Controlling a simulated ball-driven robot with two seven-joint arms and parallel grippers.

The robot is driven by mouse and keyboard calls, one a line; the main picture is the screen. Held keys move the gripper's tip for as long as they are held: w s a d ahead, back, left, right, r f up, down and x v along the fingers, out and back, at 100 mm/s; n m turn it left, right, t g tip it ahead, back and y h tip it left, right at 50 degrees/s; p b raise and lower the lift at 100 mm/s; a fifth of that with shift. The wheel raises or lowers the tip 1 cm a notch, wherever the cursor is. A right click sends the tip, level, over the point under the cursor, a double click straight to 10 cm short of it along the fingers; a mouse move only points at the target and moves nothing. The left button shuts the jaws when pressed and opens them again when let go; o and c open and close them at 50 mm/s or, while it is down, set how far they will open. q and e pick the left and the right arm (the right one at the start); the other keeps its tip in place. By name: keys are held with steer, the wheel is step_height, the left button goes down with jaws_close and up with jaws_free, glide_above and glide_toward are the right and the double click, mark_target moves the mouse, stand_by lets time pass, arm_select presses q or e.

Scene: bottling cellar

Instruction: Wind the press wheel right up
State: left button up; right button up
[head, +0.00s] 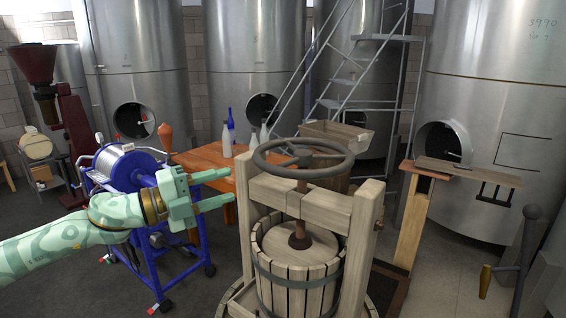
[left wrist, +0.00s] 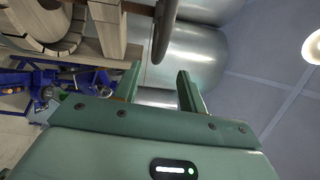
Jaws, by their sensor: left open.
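The press wheel (head: 341,166) is a dark grey ring lying level on top of the wooden press. Its screw runs down to the round lid (head: 290,250) on the slatted basket (head: 284,291). The press frame's pale crossbeam (head: 272,197) sits just below the wheel. My left gripper (head: 222,187) is to the left of the wheel and a little lower, with its fingers pointing right. It is open and empty, apart from the wheel. In the left wrist view, the open fingers (left wrist: 158,85) show below the wheel's edge (left wrist: 165,30). My right gripper is not in view.
A blue-framed machine with a steel drum (head: 128,166) stands behind my left arm. A wooden table (head: 203,160) with a blue bottle (head: 230,125) and pale bottles is behind the press. Large steel tanks (head: 490,110) and metal stairs (head: 345,80) fill the back.

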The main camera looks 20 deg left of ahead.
mark_target(283, 169)
arm_select(q)
steer(key=p+x, duration=0.4)
steer(key=x, duration=0.9)
steer(key=shift+d+r+p, duration=0.15)
steer(key=shift+p, duration=0.2)
steer(key=shift+w+d, duration=0.3)
steer(key=shift+d, duration=0.15)
jaws_close()
